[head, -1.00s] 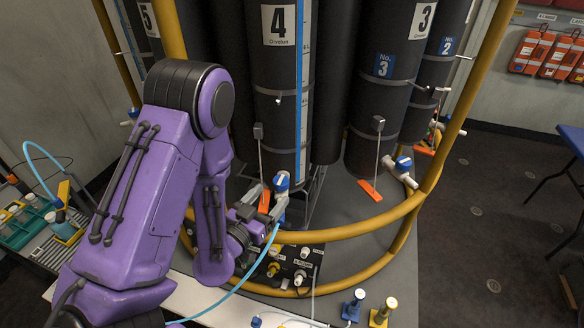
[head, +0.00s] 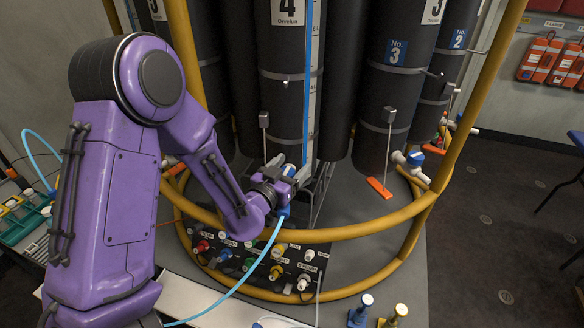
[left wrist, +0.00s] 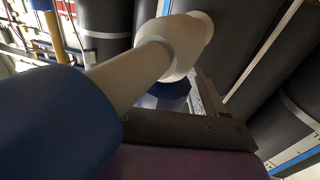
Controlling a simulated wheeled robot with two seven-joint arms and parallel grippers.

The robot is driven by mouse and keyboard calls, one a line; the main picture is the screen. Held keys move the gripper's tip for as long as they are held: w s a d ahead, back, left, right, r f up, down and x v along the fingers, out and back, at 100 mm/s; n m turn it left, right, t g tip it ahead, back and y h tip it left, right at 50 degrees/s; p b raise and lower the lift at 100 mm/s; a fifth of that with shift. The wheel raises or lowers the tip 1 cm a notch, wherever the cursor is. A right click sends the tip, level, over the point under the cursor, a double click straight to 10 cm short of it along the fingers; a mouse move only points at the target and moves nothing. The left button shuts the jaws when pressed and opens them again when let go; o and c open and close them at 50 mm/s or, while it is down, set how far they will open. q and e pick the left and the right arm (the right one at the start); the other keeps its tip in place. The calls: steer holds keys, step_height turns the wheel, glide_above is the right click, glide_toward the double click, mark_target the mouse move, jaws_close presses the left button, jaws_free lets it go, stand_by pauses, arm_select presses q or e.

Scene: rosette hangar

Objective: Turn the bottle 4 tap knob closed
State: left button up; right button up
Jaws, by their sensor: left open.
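Bottle 4 (head: 280,50) is a tall black cylinder with a white "4" label and a blue-white scale. My left gripper (head: 285,168) is open at its tap, low on the bottle's front. It largely hides the tap and knob in the head view; a blue part (head: 285,210) shows just below. In the left wrist view, the white tap body (left wrist: 175,55) runs diagonally. A blue round part (left wrist: 165,95), probably the knob, sits partly behind a dark gripper finger (left wrist: 190,130). A large blue part (left wrist: 55,120) is close at left. I cannot tell whether the fingers touch the knob.
A yellow tubular rail (head: 350,233) curves around the bottles, close to my left forearm. Below it is a panel of coloured fittings (head: 235,260), with a light-blue hose (head: 258,262) running past. Bottle 3's blue-white tap (head: 412,160) and orange tag (head: 380,188) stand to the right.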

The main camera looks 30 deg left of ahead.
arm_select(q)
steer(key=c, duration=1)
steer(key=shift+o, duration=0.2)
steer(key=shift+d+h, duration=0.1)
steer(key=shift+h, duration=0.2)
steer(key=shift+d+f+m+g+h+b, duration=0.15)
steer(key=shift+m+h+b, duration=0.35)
steer(key=shift+m+h, duration=0.45)
steer(key=shift+m+g+h+b, duration=0.15)
steer(key=shift+m+h+b, duration=0.4)
steer(key=shift+h, duration=0.7)
steer(key=shift+s+d+m+g+h+b, duration=0.15)
steer(key=shift+m+g+h, duration=0.25)
steer(key=shift+m+h, duration=0.45)
steer(key=shift+w+d+m+g+h+b, duration=0.1)
steer(key=shift+m+g+h+b, duration=0.3)
steer(key=shift+h, duration=0.6)
steer(key=shift+s+d+m+g+h+b, duration=0.1)
steer(key=shift+m+g+h, duration=0.3)
steer(key=shift+m+h, duration=0.5)
steer(key=shift+h, duration=0.35)
steer(key=o, duration=1)
steer(key=shift+c, duration=0.2)
